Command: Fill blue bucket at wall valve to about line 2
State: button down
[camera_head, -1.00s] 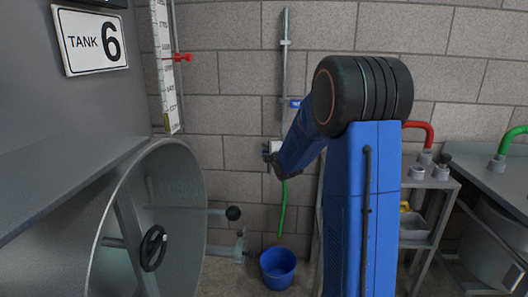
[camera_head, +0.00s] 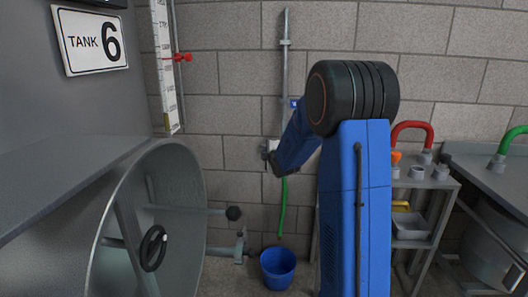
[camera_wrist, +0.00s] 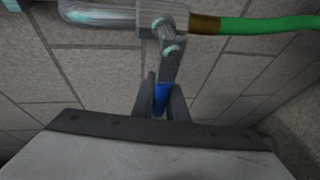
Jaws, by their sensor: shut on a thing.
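The blue bucket (camera_head: 278,282) stands upright on the floor by the wall. A green hose (camera_head: 283,205) hangs down the wall and ends a little above it. No water stream shows, and the water level and marked lines cannot be made out. My gripper (camera_head: 268,154) is at the wall valve at the hose's top and hides part of it. In the wrist view, the metal valve (camera_wrist: 110,15) joins the green hose (camera_wrist: 270,25) through a brass-coloured fitting. A lever with a blue grip (camera_wrist: 161,97) points from the valve between the jaws of my gripper (camera_wrist: 162,88), which are shut on it.
A large round tank door (camera_head: 150,215) with a handwheel stands open at left, under the Tank 6 sign (camera_head: 90,42). A grey rack (camera_head: 425,195) with an orange funnel (camera_head: 396,157) stands right of my arm. A metal pipe (camera_head: 285,60) runs up the wall.

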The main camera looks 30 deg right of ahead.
jog(key=shift+r, duration=0.1)
notch_tip(320, 180, up, 7)
jog(key=s+d+m+t+h, duration=0.1)
jog(key=m+t, duration=0.3)
jog(key=m, duration=0.6)
jog(key=shift+s+d+f, duration=0.2)
jog(key=shift+s+d, duration=0.15)
jog(key=shift+d, duration=0.35)
jog(key=c, duration=1.7)
grip_release()
jog(key=shift+c, duration=0.2)
jog(key=v, duration=1.7)
jog(key=shift+s+f, duration=0.15)
jog(key=shift+f, duration=0.1)
